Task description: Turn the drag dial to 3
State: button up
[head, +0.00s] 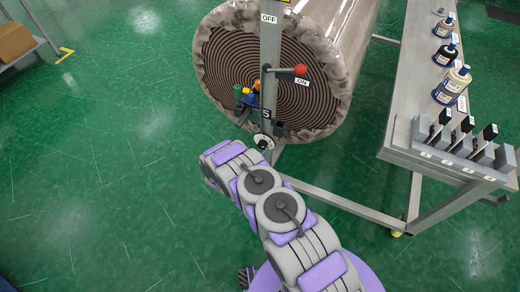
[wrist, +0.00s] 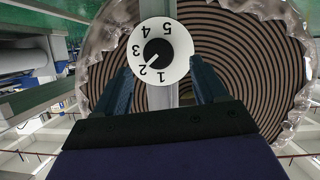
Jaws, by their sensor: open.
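The drag dial is a white disc (wrist: 181,66) with a black knob (wrist: 158,52) at its centre, and it also shows in the head view (head: 264,141) low on a grey post. Its numbers run from 1 to 5 and appear turned around in the wrist view. The knob's white mark points down-left, at about the 2. My gripper (wrist: 163,84) is open, with one dark finger on each side of the dial's lower part. The knob lies beyond the fingertips, and I see no contact. My arm hides the fingers in the head view.
A large wrapped roll (head: 225,65) stands behind the post. The post (head: 268,50) carries a red-knobbed lever (head: 299,70) between OFF and ON labels. Green floor is clear at the left.

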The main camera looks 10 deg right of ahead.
aim_at(261, 147)
jog(key=b+x, duration=0.1)
jog(key=x, duration=0.5)
jog(key=shift+r, duration=0.1)
jog(key=c, duration=1.1)
